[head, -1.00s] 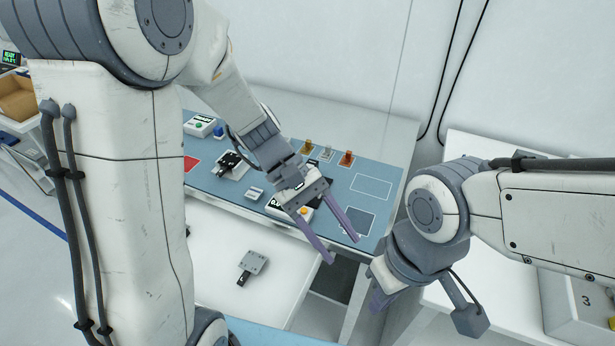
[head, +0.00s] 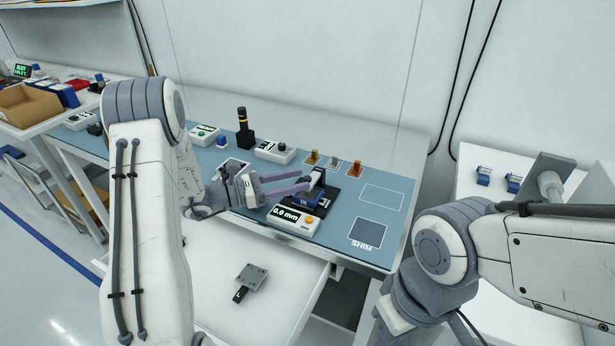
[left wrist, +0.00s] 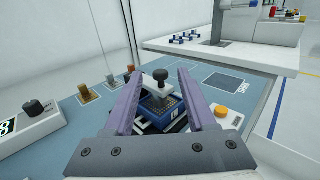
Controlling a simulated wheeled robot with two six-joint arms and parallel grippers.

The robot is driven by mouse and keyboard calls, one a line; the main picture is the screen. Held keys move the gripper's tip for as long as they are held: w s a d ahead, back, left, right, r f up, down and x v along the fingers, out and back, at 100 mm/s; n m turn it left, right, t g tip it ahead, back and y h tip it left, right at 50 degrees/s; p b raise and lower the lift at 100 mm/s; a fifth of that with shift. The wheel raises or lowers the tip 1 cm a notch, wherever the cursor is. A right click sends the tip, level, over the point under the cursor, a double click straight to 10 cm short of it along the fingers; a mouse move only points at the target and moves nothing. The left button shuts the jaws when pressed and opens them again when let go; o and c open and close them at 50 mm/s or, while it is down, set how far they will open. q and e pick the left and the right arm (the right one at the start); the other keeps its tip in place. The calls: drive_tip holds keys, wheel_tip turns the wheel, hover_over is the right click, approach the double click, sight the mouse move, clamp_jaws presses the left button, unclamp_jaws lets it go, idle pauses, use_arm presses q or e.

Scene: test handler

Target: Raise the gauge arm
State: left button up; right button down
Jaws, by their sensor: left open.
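The gauge (head: 314,199) stands on the blue mat, a blue block on a black base, and its display box (head: 290,216) reads 0.0 mm. In the left wrist view the gauge arm (left wrist: 155,88) is a pale bar with a black knob (left wrist: 160,75) above the blue block (left wrist: 158,110). My left gripper (head: 304,180) is open, its purple fingers reaching toward the gauge from the left. In the left wrist view the knob shows between the fingertips (left wrist: 160,73); I cannot tell whether they touch it. Of my right arm only upper links show; its fingers are out of view.
Behind the gauge stand several small coloured pieces (head: 335,163), a control box (head: 275,152) and a black-and-yellow post (head: 243,130). A dark SHIM square (head: 366,233) lies right. A grey plate with a handle (head: 250,280) lies on the white surface in front.

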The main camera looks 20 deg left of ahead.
sight(307, 177)
use_arm(q)
drive_tip(key=shift+x, duration=1.75)
clamp_jaws()
